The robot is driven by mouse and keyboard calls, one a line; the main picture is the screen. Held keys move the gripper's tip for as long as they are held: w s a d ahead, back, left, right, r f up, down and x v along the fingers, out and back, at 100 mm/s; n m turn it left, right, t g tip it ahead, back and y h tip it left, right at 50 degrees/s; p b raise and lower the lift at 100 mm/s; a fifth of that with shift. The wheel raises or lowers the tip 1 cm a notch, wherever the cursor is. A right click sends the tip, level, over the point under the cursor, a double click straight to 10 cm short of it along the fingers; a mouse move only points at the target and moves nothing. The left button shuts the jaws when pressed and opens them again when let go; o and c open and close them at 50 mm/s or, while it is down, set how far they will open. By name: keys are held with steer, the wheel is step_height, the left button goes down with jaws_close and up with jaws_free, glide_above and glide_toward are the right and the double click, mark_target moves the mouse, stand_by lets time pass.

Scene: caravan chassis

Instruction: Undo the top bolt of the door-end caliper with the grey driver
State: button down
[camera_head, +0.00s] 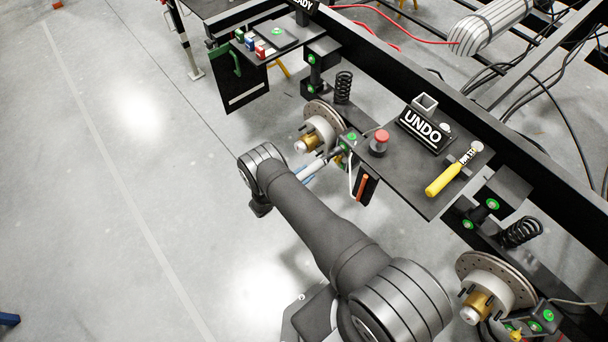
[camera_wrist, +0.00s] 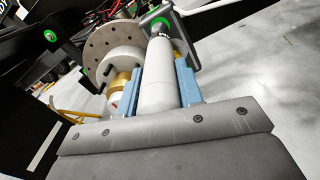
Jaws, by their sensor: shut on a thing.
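My gripper (camera_wrist: 157,90) is shut on the grey driver, with one blue finger on each side of its pale barrel (camera_wrist: 159,75). In the head view the driver (camera_head: 320,165) points toward the caliper (camera_head: 347,146) beside the farther brake disc. In the wrist view its dark nose reaches the green-marked bolt (camera_wrist: 161,27) on the caliper; I cannot tell whether it is seated on the bolt. That green mark also shows in the head view (camera_head: 351,137). The disc (camera_wrist: 113,42) and its gold hub stand left of the driver in the wrist view.
A black shelf (camera_head: 420,190) carries an UNDO sign (camera_head: 422,128), a red-topped button (camera_head: 380,141) and a yellow-handled tool (camera_head: 450,174). A second disc (camera_head: 495,275) stands at lower right. Coil springs and chassis rails flank the hubs. The floor at left is clear.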

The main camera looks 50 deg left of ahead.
steer(key=shift+w, duration=1.15)
stand_by(2.7)
steer(key=shift+s, duration=0.15)
